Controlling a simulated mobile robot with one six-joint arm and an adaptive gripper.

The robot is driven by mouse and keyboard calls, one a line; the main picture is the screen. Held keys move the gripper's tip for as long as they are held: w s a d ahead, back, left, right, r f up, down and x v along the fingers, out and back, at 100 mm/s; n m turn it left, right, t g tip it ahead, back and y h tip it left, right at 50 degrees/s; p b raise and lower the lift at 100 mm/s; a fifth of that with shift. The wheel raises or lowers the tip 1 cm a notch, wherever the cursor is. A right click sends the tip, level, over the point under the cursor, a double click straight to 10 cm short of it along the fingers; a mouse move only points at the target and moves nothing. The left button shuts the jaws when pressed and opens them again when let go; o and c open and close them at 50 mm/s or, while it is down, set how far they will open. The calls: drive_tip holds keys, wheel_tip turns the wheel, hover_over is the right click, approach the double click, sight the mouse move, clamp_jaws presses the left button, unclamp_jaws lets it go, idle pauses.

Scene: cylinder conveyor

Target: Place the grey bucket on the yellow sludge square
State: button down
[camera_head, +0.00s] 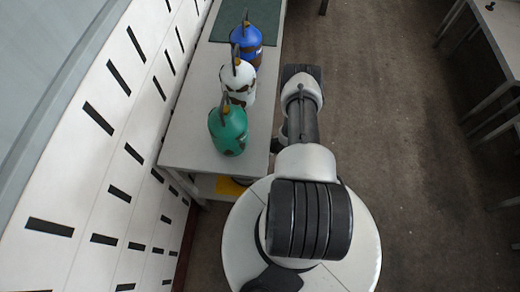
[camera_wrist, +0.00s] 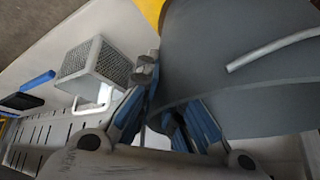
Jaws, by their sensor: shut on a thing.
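The grey bucket (camera_wrist: 240,60) fills the upper right of the wrist view, with a pale wire-like handle across it. My gripper (camera_wrist: 158,100) is shut on the bucket's rim, its blue-sided fingers at the near edge. A yellow patch (camera_wrist: 151,9) shows at the top of the wrist view, partly hidden behind the bucket. In the head view a yellow area (camera_head: 229,186) lies on the low shelf under the table. I cannot tell whether the bucket touches the surface below. My arm hides the gripper in the head view.
Green (camera_head: 228,131), white (camera_head: 238,84) and blue (camera_head: 246,44) cylinders stand in a row on the table (camera_head: 185,142). A slotted white wall borders the left; open floor (camera_head: 410,130) lies right.

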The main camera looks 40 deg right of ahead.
drive_tip(key=shift+f, duration=0.2)
drive_tip(key=c, duration=1.7)
unclamp_jaws()
drive_tip(key=shift+r, duration=0.2)
drive_tip(key=shift+s+r+p, duration=0.15)
drive_tip(key=shift+r+p, duration=0.15)
drive_tip(key=p+v, duration=0.4)
drive_tip(key=v, duration=0.7)
drive_tip(key=shift+s+r, duration=0.1)
drive_tip(key=shift+r, duration=0.05)
